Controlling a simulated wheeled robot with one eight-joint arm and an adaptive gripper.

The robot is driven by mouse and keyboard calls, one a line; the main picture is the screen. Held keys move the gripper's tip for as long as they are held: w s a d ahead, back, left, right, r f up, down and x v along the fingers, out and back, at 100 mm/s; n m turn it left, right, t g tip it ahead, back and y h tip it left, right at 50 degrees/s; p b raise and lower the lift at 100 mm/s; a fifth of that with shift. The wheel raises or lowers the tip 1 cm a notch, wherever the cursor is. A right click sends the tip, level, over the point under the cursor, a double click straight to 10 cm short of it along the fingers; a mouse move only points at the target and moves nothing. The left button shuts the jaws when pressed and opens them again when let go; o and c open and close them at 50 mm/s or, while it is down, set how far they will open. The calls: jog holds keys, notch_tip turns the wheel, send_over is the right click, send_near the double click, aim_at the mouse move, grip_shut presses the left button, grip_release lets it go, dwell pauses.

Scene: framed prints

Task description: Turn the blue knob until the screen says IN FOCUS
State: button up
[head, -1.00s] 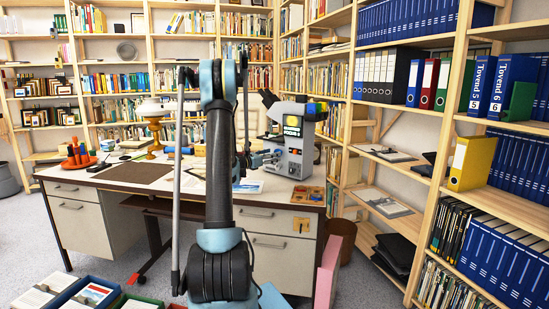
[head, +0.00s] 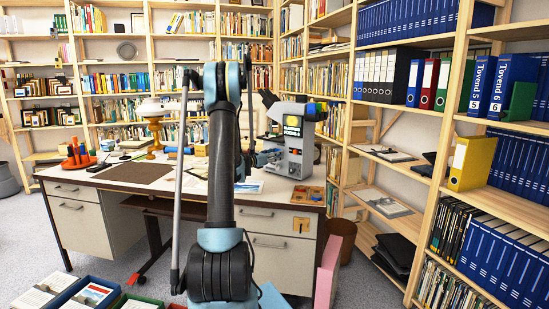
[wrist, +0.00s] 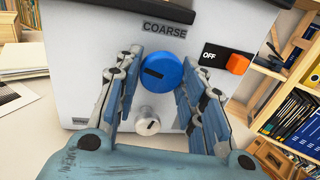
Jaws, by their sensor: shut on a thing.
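The blue knob (wrist: 161,72) sits on the pale front of the microscope under the word COARSE. Its dark slot mark lies nearly level, tilted slightly. My gripper (wrist: 160,76) is shut on this knob, one finger on each side. In the head view the microscope (head: 294,150) stands on the right part of the desk. My arm hides part of the microscope's left side, and the knob is not clear there.
A smaller silver knob (wrist: 148,121) sits just below, between my fingers. An orange switch (wrist: 238,63) beside an OFF label is to the right. A wooden tray (head: 308,195) lies on the desk (head: 105,180) in front of the microscope. Shelves (head: 445,150) stand close on the right.

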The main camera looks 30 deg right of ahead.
jog(key=shift+m, duration=0.3)
jog(key=m+y, duration=0.1)
jog(key=m, duration=0.5)
jog(key=m+t+y, duration=0.1)
jog(key=m, duration=0.6)
jog(key=shift+s+r, duration=0.15)
jog(key=shift+r, duration=0.05)
jog(key=m, duration=0.2)
jog(key=m+t, duration=0.1)
jog(key=m, duration=0.1)
jog(key=shift+m+t+y, duration=0.3)
jog(key=shift+c, duration=0.2)
jog(key=shift+a, duration=0.1)
jog(key=o, duration=1.1)
